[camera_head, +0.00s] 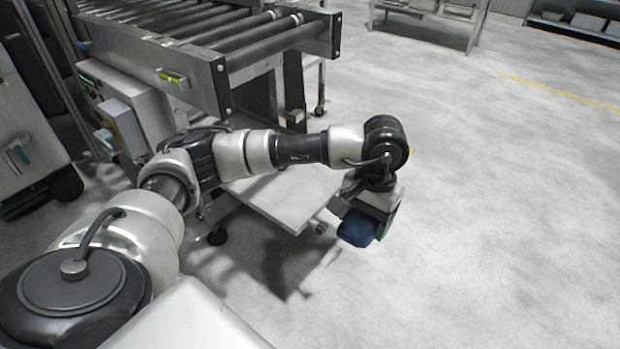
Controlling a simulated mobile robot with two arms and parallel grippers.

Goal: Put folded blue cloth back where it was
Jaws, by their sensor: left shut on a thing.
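The folded blue cloth (357,228) is in my left gripper (368,213), at the end of the arm that comes in from the left. The gripper points down and is shut on the cloth, holding it in the air over the grey floor. The cloth is dark blue and its upper part is hidden by the gripper. My right gripper does not show.
A roller conveyor (225,60) stands at the upper left, with a low pale shelf (300,195) beneath it, left of the cloth. A white cart (25,140) is at the far left. Racks (455,25) stand at the back. The floor (510,220) on the right is clear.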

